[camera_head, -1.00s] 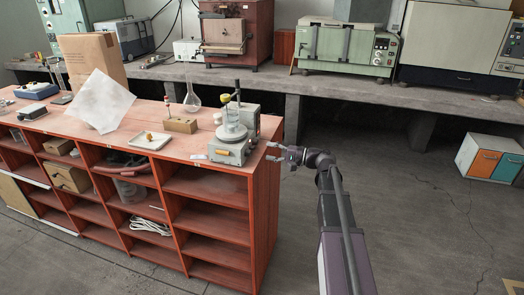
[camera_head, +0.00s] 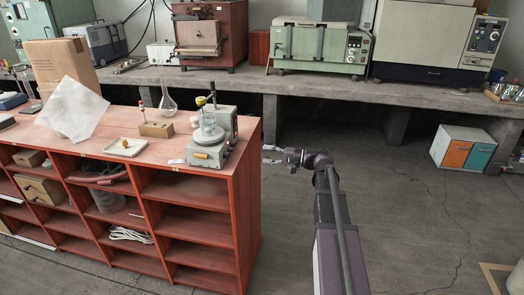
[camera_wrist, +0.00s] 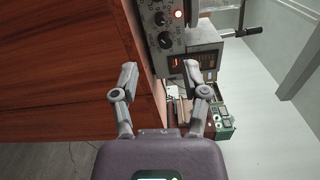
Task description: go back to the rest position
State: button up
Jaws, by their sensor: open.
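My gripper (camera_head: 268,154) is open and empty in the head view. It is in the air just right of the red wooden shelf unit's end (camera_head: 246,190), at about the height of its top. In the wrist view my gripper (camera_wrist: 165,72) shows two spread fingers with nothing held between them. The wooden side panel (camera_wrist: 60,60) fills the left of that view, close to the left finger. Whether the finger touches it I cannot tell.
A grey stirrer (camera_head: 208,152) with a beaker stands at the shelf top's right end, near my gripper. A white tray (camera_head: 125,147) and a wooden block (camera_head: 156,130) are further left. A long concrete bench (camera_head: 330,90) runs behind. Floor to the right is open, up to a white cabinet (camera_head: 462,148).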

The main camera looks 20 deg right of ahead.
jog(key=s+a+f+n+g+h, duration=0.3)
jog(key=s+a+f+g+h, duration=0.3)
jog(key=a+f, duration=0.4)
jog(key=s+f+n+g+h, duration=0.2)
jog(key=s+f+h, duration=0.25)
jog(key=s, duration=0.25)
jog(key=s+f+n+g+h, duration=0.1)
jog(key=s+f+n+h, duration=0.1)
jog(key=s+f+h, duration=0.4)
notch_tip(320, 180, up, 20)
jog(key=s+p, duration=0.1)
jog(key=p, duration=1.7)
jog(key=shift+a+y, duration=0.3)
jog(key=shift+y, duration=0.15)
